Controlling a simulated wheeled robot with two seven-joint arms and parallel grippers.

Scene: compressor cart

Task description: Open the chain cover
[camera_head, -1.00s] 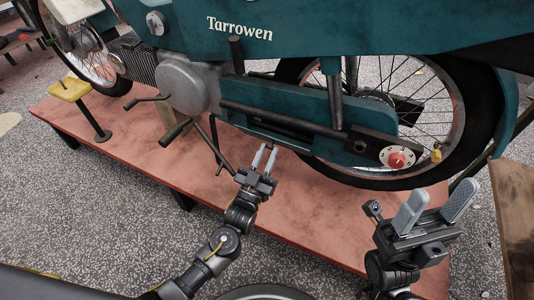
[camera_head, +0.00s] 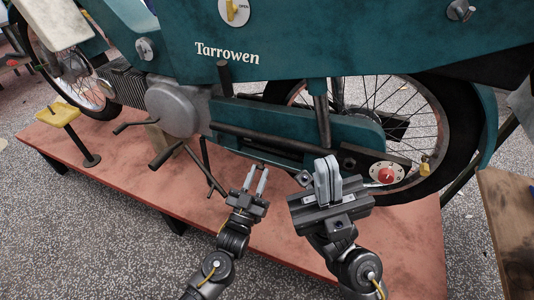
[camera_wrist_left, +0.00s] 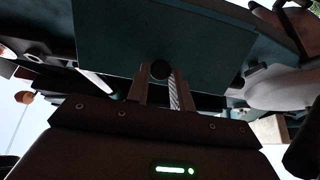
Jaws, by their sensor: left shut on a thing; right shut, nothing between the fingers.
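The chain cover (camera_head: 355,130) is a long teal panel along the lower rear of the teal motorcycle, in front of the rear wheel. A teal panel (camera_wrist_left: 155,35) fills the upper middle of the left wrist view, with a dark round knob (camera_wrist_left: 160,69) near its lower edge. My left gripper (camera_head: 256,178) is below the cover's front part, shut on the knob; its fingers flank the knob in the left wrist view (camera_wrist_left: 159,85). The grip itself is too small to tell in the head view. My right gripper (camera_head: 328,178) is shut and empty, in front of the cover's rear part.
A red round dial (camera_head: 386,175) and a yellow padlock (camera_head: 425,169) are right of my right gripper. A pedal crank (camera_head: 168,153) and stand leg are left of my left gripper. The motorcycle stands on a reddish platform (camera_head: 110,185). A wooden surface (camera_head: 505,220) is at the right.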

